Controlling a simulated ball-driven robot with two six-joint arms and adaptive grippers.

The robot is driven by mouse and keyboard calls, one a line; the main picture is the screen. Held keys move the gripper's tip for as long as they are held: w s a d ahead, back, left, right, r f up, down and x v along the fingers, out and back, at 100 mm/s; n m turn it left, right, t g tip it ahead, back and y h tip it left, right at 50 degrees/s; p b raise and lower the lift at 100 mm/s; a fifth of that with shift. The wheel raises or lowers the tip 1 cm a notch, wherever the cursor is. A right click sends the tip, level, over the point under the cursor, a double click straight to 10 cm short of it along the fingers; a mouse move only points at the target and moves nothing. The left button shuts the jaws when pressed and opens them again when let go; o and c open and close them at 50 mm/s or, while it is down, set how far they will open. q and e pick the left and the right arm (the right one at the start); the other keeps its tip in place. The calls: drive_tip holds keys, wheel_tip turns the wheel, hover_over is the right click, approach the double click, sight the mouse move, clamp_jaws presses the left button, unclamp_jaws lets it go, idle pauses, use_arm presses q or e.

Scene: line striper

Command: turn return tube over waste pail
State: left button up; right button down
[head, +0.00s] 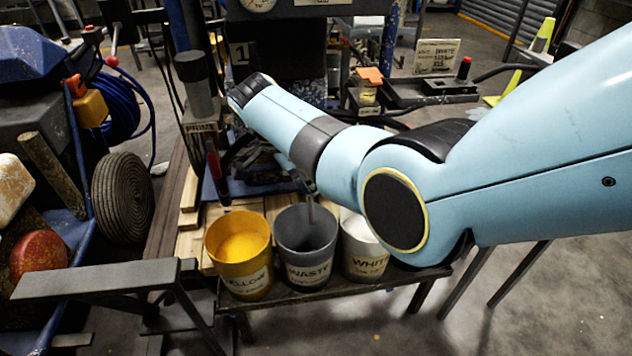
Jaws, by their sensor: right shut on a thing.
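The waste pail (305,262) is dark grey and stands between two other pails on a low bench. The return tube (311,211) shows as a thin grey length pointing down over the waste pail's mouth. Its upper part is hidden behind my right arm. My right gripper (262,168) is dark, below the far end of my light blue arm and behind the pails. It is shut on the return tube, though the arm partly hides the contact. My left gripper is not in view.
The yellow pail (239,275) stands left of the waste pail and holds yellow paint. The white pail (364,262) stands right of it, partly behind my arm. A red-handled lever (214,164) is near the "PRIME" label (201,127).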

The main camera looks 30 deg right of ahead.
drive_tip(key=shift+w+a, duration=0.1)
drive_tip(key=shift+a, duration=0.2)
drive_tip(key=c, duration=1)
unclamp_jaws()
drive_tip(key=v, duration=1.2)
drive_tip(key=shift+w+f, duration=0.1)
drive_tip(key=shift+w, duration=0.05)
